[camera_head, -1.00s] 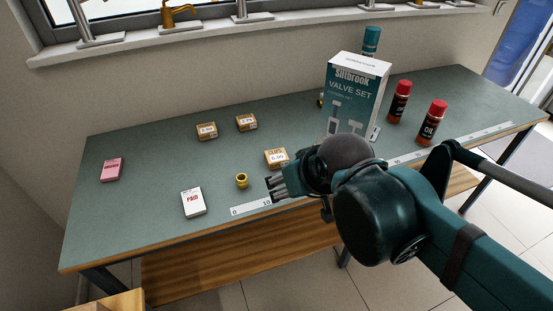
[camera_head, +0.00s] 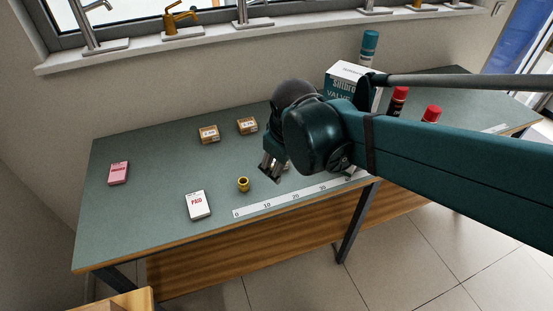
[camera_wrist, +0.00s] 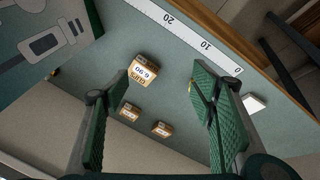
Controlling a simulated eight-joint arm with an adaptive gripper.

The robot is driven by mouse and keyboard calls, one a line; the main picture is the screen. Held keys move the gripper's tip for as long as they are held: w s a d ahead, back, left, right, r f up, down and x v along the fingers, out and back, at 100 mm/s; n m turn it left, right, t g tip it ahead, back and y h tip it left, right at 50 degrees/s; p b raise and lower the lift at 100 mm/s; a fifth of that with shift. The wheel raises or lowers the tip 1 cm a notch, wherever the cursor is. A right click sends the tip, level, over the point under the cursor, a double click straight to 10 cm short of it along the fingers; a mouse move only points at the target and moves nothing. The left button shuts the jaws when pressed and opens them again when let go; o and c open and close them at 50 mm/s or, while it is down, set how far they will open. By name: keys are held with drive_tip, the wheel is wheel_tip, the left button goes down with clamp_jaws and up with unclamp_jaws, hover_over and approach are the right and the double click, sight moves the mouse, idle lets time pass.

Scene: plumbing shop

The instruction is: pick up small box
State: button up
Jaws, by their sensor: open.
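Several small brown boxes with white labels are on the green table. In the head view, one small box (camera_head: 208,134) and another (camera_head: 247,126) lie towards the back. A third small box (camera_wrist: 143,71) shows in the wrist view, between my fingers and closer to the left one; my gripper mostly hides it in the head view. The two back boxes show farther down in the wrist view, one at left (camera_wrist: 129,113) and one at right (camera_wrist: 162,129). My gripper (camera_head: 270,168) is open and empty above the table, its fingers pointing down.
A brass fitting (camera_head: 243,184), a white box (camera_head: 199,205) and a pink box (camera_head: 119,172) lie to the left. A ruler strip (camera_head: 280,203) runs along the front edge. A tall valve-set box (camera_head: 340,82) and red-capped bottles (camera_head: 399,95) stand right, partly behind my arm.

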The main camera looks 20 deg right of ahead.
drive_tip(key=w+f+n+g+h+p, duration=0.1)
drive_tip(key=w+f+n+g+p, duration=0.1)
drive_tip(key=w+n+p, duration=0.3)
drive_tip(key=w+f+n+g+h+p, duration=0.2)
drive_tip(key=w+f+n+p, duration=0.2)
drive_tip(key=w, duration=0.6)
drive_tip(key=shift+a+n+g+p, duration=0.3)
drive_tip(key=shift+n+g+p, duration=0.1)
drive_tip(key=shift+n+p, duration=0.75)
drive_tip(key=shift+f, duration=0.2)
drive_tip(key=shift+x, duration=1.2)
drive_tip(key=shift+d, duration=0.1)
drive_tip(key=shift+s+b+x, duration=0.15)
drive_tip(key=shift+x, duration=0.65)
drive_tip(key=shift+s+b+x, duration=0.15)
drive_tip(key=shift+x, duration=1.65)
